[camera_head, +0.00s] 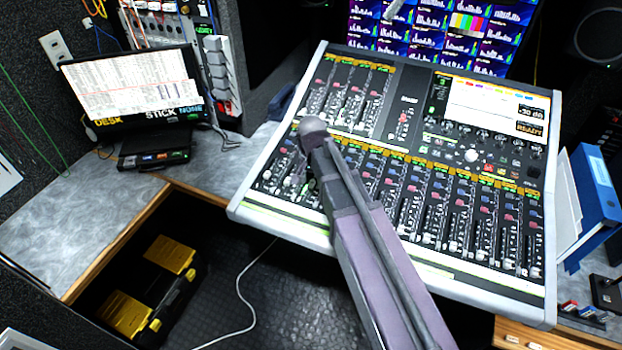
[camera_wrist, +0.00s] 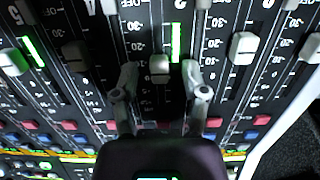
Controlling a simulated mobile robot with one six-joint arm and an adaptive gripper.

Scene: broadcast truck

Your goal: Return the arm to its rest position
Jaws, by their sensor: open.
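My arm reaches from the lower right over the mixing console (camera_head: 284,223) in the head view. Its far joint is above the left part of the console, and my gripper is mostly hidden behind it there. In the wrist view my gripper (camera_wrist: 159,76) is open, its two fingers apart and pointing at the console face. A pale fader cap (camera_wrist: 159,68) shows between the fingertips, beside a lit green strip. Nothing is held. I cannot tell whether the fingers touch the panel.
A laptop-like screen (camera_head: 132,85) stands on the grey desk (camera_head: 75,222) at left. A black and yellow toolbox (camera_head: 185,297) and a white cable (camera_head: 243,292) lie below. Blue binders (camera_head: 597,187) stand at right. A monitor wall (camera_head: 420,35) rises behind the console.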

